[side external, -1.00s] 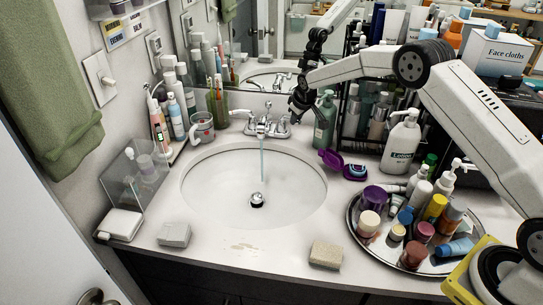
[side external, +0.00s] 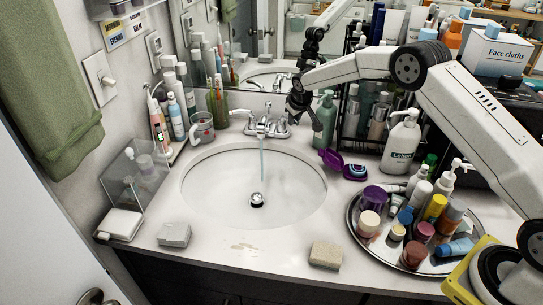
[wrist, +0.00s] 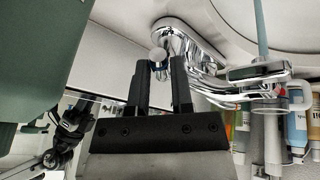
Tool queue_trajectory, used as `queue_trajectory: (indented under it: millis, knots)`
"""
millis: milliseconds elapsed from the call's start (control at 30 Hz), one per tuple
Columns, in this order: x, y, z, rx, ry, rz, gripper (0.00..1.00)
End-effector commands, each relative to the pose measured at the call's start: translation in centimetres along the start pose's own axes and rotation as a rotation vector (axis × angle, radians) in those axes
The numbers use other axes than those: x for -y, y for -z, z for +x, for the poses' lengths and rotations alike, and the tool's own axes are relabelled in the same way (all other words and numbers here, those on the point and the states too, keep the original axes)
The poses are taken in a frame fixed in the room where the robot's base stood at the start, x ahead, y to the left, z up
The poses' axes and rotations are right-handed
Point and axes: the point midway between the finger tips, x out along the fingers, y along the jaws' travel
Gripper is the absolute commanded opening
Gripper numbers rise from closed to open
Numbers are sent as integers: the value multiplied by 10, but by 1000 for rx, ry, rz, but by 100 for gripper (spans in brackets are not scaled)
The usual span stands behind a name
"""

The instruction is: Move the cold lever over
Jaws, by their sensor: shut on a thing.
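The chrome faucet (side external: 262,126) stands at the back rim of the sink, and a thin stream of water falls from its spout. The cold lever (side external: 281,129) is on the faucet's right side, beside my gripper (side external: 296,116). In the wrist view, my gripper (wrist: 159,68) has its two dark fingers on either side of the lever's small round end (wrist: 158,54). It is shut on the lever. The rest of the chrome faucet (wrist: 205,72) spreads to the right in that view. The exact contact is partly hidden by the fingers.
A green pump bottle (side external: 325,122) stands close to my gripper's right. A cup (side external: 202,128) is left of the faucet. A purple case (side external: 331,159) lies at the sink's right rim. A crowded round tray (side external: 352,232) is at the right. The sink basin (side external: 225,190) is clear.

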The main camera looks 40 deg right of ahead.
Motion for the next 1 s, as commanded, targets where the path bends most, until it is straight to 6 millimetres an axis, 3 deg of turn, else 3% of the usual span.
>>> queue_trajectory:
  millis: [333,733,767,833,1000]
  knots:
    - [10,3,-1,21,-49,115,0]
    - [10,3,-2,22,-56,134,0]
    - [10,3,-2,22,-56,134,37]
    - [10,3,-2,22,-56,134,59]
    - [10,3,-2,23,-56,133,63]
